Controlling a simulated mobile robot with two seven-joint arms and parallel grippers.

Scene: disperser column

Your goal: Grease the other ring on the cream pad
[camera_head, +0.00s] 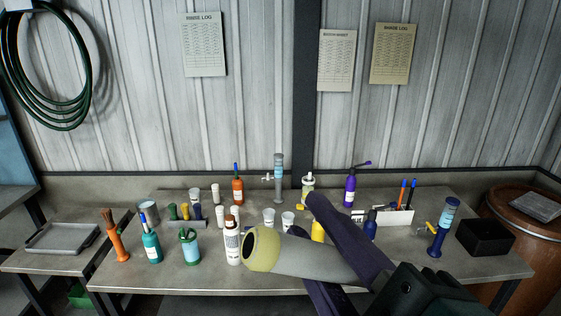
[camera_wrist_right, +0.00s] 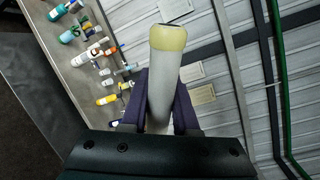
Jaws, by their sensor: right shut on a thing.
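My right gripper (camera_head: 303,214) has dark purple fingers shut on a thick pale grey tube (camera_head: 305,262). The tube has a cream-yellow end band (camera_head: 265,250) and a dark mouth, pointing left above the front of the bench. In the right wrist view, the tube (camera_wrist_right: 160,90) stands between both fingers, with its cream band (camera_wrist_right: 168,37) at the far end. The lower finger is partly hidden behind the tube. I cannot make out a separate cream pad or a ring lying on one. My left gripper is not in view.
The bench (camera_head: 210,272) holds several bottles and cups. A white bottle (camera_head: 232,245) stands just left of the tube's mouth, near a teal jar (camera_head: 190,247). A yellow bottle (camera_head: 318,230) is behind the tube. A blue cylinder (camera_head: 441,228) and black box (camera_head: 485,237) stand right.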

